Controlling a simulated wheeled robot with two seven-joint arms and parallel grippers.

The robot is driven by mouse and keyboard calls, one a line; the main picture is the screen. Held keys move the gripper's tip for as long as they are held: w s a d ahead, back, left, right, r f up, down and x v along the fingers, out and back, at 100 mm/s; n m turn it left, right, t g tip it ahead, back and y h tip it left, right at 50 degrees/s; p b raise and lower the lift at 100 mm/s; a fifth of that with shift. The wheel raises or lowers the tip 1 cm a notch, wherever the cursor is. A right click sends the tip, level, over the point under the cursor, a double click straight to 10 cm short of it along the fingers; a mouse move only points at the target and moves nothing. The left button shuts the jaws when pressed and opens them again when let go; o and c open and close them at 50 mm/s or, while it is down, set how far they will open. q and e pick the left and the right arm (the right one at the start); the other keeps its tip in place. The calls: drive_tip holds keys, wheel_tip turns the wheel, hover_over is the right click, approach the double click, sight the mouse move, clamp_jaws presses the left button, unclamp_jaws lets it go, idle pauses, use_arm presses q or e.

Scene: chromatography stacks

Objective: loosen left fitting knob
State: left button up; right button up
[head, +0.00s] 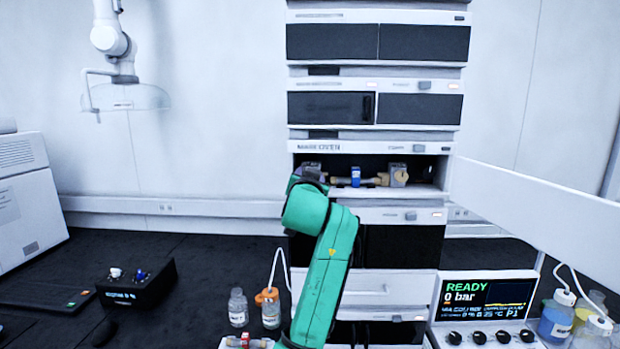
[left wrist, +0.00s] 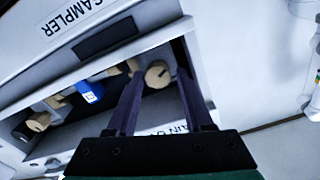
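The left fitting knob (left wrist: 158,74) is a tan round knob, seen end-on between the fingers in the left wrist view. My left gripper (left wrist: 156,80) is open, with one dark finger on each side of the knob; I cannot tell if either touches. The wrist view is turned roughly upside down, so the blue-labelled column part (left wrist: 89,91) and another tan fitting (left wrist: 38,121) lie to its left. In the head view my green left arm reaches the compartment's left end and hides much of that knob. The blue part (head: 355,176) and right tan fitting (head: 382,179) are visible. My right gripper is out of view.
The open compartment (head: 442,187) has close walls around the fittings. A long white panel (head: 540,210), seemingly its open door, juts out at the right. Bottles (head: 238,308) and a control unit (head: 487,305) stand low in front.

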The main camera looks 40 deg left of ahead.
use_arm(q)
drive_tip(key=shift+f, duration=0.1)
drive_tip(key=shift+s+d, duration=0.1)
drive_tip(key=b+v, duration=0.5)
drive_tip(key=v, duration=0.9)
drive_tip(key=shift+d, duration=0.1)
